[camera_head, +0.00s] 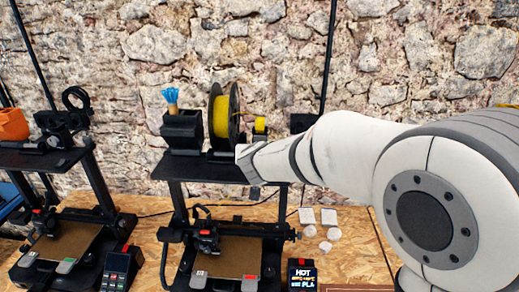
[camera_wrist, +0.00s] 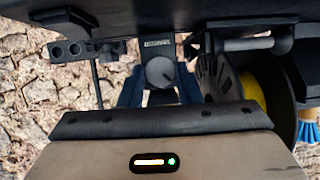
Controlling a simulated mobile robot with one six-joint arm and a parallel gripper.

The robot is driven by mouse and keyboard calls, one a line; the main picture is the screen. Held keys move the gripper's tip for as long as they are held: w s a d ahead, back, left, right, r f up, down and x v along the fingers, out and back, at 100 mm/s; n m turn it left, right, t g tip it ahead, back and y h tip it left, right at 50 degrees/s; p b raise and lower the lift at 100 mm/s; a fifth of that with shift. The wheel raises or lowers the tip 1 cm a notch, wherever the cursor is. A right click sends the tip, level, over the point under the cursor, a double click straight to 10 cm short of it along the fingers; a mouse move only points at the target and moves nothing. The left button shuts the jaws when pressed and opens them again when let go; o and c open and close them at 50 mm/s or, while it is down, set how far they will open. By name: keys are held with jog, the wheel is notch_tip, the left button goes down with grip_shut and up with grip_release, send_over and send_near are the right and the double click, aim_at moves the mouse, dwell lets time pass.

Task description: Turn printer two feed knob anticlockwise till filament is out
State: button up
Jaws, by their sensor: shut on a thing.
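In the wrist view, a grey round feed knob (camera_wrist: 160,72) with a lighter pointer mark sits below a small label. My gripper (camera_wrist: 159,88) has its two dark bluish fingers on either side of the knob and is shut on it. In the head view, my arm reaches to the top of the middle printer (camera_head: 215,167), and its wrist hides the knob and the fingertips. A black spool with yellow filament (camera_head: 222,116) stands on that printer's top; its yellow also shows in the wrist view (camera_wrist: 252,92). The filament's end cannot be made out.
The middle printer's screen (camera_head: 302,275) reads HOT and PLA. Another printer (camera_head: 75,220) stands at the left. A black holder (camera_head: 182,132) with a blue-bristled brush is beside the spool. White pieces (camera_head: 328,217) lie on the wooden bench. A stone wall is behind.

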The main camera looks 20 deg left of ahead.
jog(key=n+h, duration=0.1)
jog(key=n, duration=0.1)
jog(key=n+t+h, duration=0.1)
jog(key=n+h, duration=0.1)
jog(key=shift+s+a, duration=0.1)
jog(key=shift+a, duration=0.25)
jog(key=n+t+h, duration=0.1)
jog(key=n+h, duration=0.1)
jog(key=n, duration=0.1)
jog(key=shift+a+f, duration=0.1)
jog(key=shift+a, duration=0.05)
dwell(0.4)
jog(key=o, duration=0.9)
jog(key=shift+o, duration=0.3)
jog(key=b+v, duration=0.1)
jog(key=v, duration=0.6)
jog(key=shift+s, duration=0.45)
jog(key=shift+a, duration=0.1)
